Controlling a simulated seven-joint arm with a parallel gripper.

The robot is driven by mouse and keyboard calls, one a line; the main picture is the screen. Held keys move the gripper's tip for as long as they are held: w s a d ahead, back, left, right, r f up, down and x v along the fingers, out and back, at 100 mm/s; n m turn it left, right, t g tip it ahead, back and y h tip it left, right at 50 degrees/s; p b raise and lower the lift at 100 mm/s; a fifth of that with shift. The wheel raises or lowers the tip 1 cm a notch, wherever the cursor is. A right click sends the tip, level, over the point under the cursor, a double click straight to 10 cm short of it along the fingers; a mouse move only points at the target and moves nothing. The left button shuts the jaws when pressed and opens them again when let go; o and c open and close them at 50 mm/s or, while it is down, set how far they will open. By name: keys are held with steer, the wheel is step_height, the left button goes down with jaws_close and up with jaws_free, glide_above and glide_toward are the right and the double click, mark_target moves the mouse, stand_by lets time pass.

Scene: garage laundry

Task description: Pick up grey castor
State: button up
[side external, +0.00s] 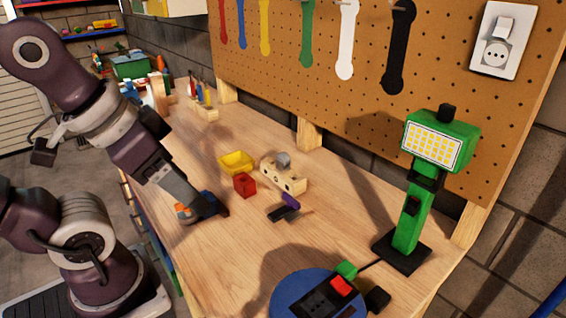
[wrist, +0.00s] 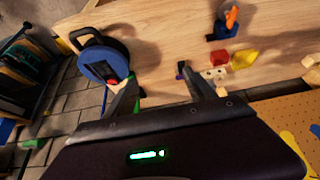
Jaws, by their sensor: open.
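A small grey rounded piece (side external: 283,159), which looks like the grey castor, rests on top of a pale wooden block with holes (side external: 284,177) on the workbench. The wooden block also shows in the wrist view (wrist: 213,73), to the right of my right finger. The castor is hard to make out there, partly behind that finger. My gripper (wrist: 160,73) is open and empty, with its two fingers spread apart over the bench. In the side view my arm reaches in from the left, and its end is apart from the castor.
A red block (side external: 245,184) and yellow tray (side external: 237,162) stand left of the wooden block. A purple-and-black item (side external: 286,207) lies in front. A blue-and-orange tool (side external: 207,206), blue reel (side external: 288,296) and green lamp (side external: 410,215) stand around. Pegboard (side external: 380,120) lines the back.

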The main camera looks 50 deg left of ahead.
steer(key=t+y, duration=0.2)
steer(key=t, duration=0.2)
glide_above(278, 158)
steer(key=s+d, duration=0.3)
steer(key=s, duration=0.3)
step_height(278, 158, down, 8)
steer(key=w+a+f+t, duration=0.1)
steer(key=f, duration=0.1)
steer(key=w+f+t+h, duration=0.1)
steer(key=f, duration=0.2)
steer(key=w+a+f+t, duration=0.1)
steer(key=f, duration=0.1)
steer(key=shift+w+a+f+h, duration=0.15)
steer(key=shift+a+h, duration=0.15)
steer(key=shift+h, duration=0.1)
steer(key=shift+a+f+t, duration=0.1)
steer(key=shift+f+t, duration=0.15)
steer(key=shift+t, duration=0.15)
steer(key=x, duration=0.7)
steer(key=shift+w+d+r, duration=0.25)
steer(key=shift+d, duration=0.05)
jaws_close()
